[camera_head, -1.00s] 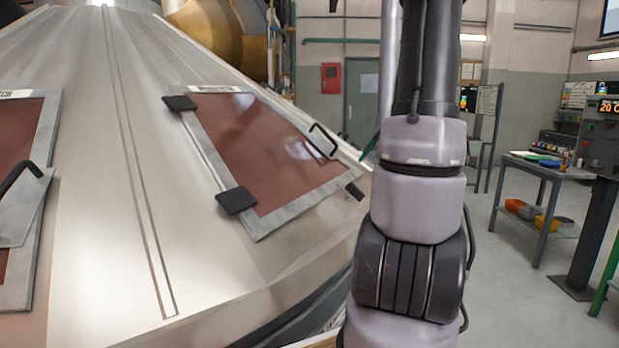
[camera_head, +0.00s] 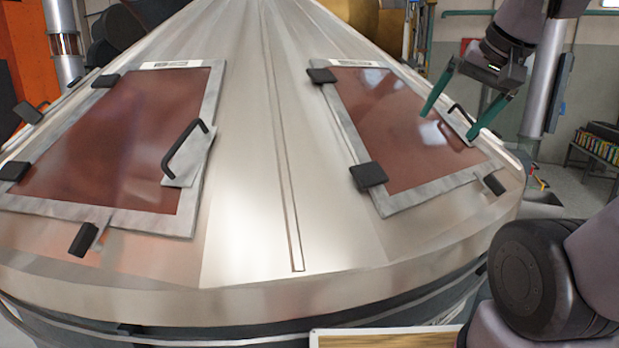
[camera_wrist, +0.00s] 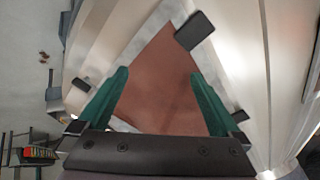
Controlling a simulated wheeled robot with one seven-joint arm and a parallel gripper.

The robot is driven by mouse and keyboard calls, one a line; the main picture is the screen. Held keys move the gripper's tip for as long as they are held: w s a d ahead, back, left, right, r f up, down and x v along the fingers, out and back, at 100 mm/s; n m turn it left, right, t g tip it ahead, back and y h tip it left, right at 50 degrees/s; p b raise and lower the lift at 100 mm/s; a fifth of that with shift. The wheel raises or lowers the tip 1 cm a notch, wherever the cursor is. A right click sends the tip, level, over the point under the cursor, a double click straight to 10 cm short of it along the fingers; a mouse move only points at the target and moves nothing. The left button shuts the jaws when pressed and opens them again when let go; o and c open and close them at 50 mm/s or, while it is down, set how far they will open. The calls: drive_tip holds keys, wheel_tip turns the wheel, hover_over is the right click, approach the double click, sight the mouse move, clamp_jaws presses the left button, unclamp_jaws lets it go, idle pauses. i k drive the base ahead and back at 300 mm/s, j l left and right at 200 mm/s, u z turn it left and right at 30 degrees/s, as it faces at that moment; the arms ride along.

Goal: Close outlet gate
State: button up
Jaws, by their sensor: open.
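No part is clearly recognisable as the outlet gate. A large metal cone (camera_head: 245,170) carries a left hatch (camera_head: 115,150) and a right hatch (camera_head: 385,115), both with red-brown panels in grey frames. Both lie flat against the cone. The right hatch has a black handle (camera_head: 461,110) at its right side. My gripper (camera_head: 452,123), with green fingers, is open above that side, and the handle appears between the fingers. Contact cannot be told. In the wrist view, my gripper (camera_wrist: 160,73) is open with the red-brown panel (camera_wrist: 160,90) beyond it; no handle is clear there.
Black hinge blocks (camera_head: 369,175) and latches (camera_head: 84,239) stick out from the hatch frames. The cone's rim (camera_head: 330,300) curves across the front. A wooden board (camera_head: 385,338) shows at the bottom. A shelf (camera_head: 597,145) stands at the far right, with open floor before it.

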sight(534, 182)
drive_tip(key=k+l, duration=0.1)
drive_tip(key=l, duration=0.2)
drive_tip(key=k+l, duration=0.1)
drive_tip(key=l, duration=0.2)
drive_tip(key=i+l+u, duration=0.1)
drive_tip(key=l, duration=3.35)
drive_tip(key=i+l, duration=0.15)
drive_tip(key=l, duration=0.3)
drive_tip(key=i+l, duration=0.1)
drive_tip(key=l, duration=0.3)
drive_tip(key=i+l, duration=0.15)
drive_tip(key=l, duration=0.3)
drive_tip(key=i+l, duration=0.1)
drive_tip(key=l, duration=0.35)
drive_tip(key=i+l, duration=0.15)
drive_tip(key=l, duration=0.3)
drive_tip(key=i+l, duration=0.1)
drive_tip(key=l, duration=0.3)
drive_tip(key=i+l, duration=0.15)
drive_tip(key=l, duration=0.3)
drive_tip(key=i+l+u, duration=0.25)
drive_tip(key=i+l, duration=0.75)
drive_tip(key=l, duration=0.15)
